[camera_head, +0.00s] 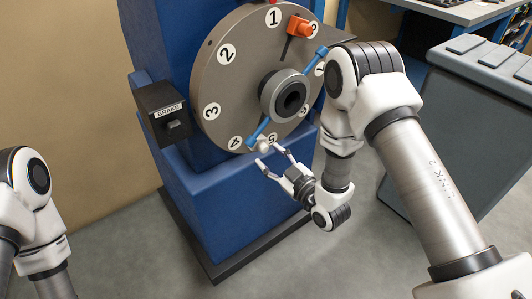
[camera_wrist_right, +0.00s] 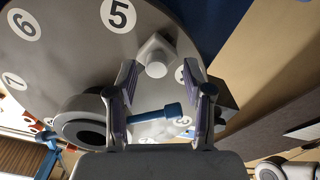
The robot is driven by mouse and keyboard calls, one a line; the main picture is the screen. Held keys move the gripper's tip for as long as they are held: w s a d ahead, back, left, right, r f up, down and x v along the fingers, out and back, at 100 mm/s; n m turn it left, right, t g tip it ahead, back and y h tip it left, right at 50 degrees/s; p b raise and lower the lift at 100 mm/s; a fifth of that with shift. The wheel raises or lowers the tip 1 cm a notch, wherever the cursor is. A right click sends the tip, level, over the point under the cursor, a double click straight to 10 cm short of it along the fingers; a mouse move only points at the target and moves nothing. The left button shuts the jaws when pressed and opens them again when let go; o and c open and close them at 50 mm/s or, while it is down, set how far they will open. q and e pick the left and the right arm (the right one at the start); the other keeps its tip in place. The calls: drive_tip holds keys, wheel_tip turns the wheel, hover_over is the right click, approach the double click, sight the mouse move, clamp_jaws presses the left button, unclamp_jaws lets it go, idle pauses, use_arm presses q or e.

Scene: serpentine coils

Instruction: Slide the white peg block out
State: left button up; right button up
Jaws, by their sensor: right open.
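The white peg block (camera_head: 264,146) is at the lower rim of the grey numbered disc (camera_head: 225,82), by number 5. In the right wrist view it is a pale angular block with a round knob (camera_wrist_right: 156,62), beyond the fingertips. My right gripper (camera_head: 268,157) is open and empty just below the block in the head view. In the right wrist view its two fingers (camera_wrist_right: 160,75) stand either side of the line to the block, apart from it as far as I can tell. My left arm shows at the left edge; its gripper is out of view.
A blue bar (camera_head: 258,132) lies on the disc near the block and crosses between my fingers in the wrist view (camera_wrist_right: 155,113). A dark hub (camera_head: 288,93) juts from the disc's middle. A brake box (camera_head: 160,112) stands left. An orange block (camera_head: 299,26) is at the top.

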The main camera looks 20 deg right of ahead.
drive_tip(key=v, duration=0.9)
drive_tip(key=shift+s, duration=0.15)
drive_tip(key=s+f+m+g+h, duration=0.1)
drive_tip(key=s+f+g+h, duration=0.1)
drive_tip(key=s+f+g, duration=0.5)
drive_tip(key=s+f+m+g+h, duration=0.15)
drive_tip(key=s+f, duration=0.25)
drive_tip(key=f, duration=0.7)
drive_tip(key=s+d+f+m+g+h, duration=0.25)
drive_tip(key=s+f+g, duration=0.25)
drive_tip(key=s, duration=0.3)
drive_tip(key=s+d+m+g, duration=0.1)
drive_tip(key=s+m+g, duration=0.3)
drive_tip(key=s, duration=0.2)
wheel_tip(320, 180, up, 17)
drive_tip(key=p, duration=1.7)
drive_tip(key=shift+w+p, duration=0.3)
drive_tip(key=shift+w, duration=0.05)
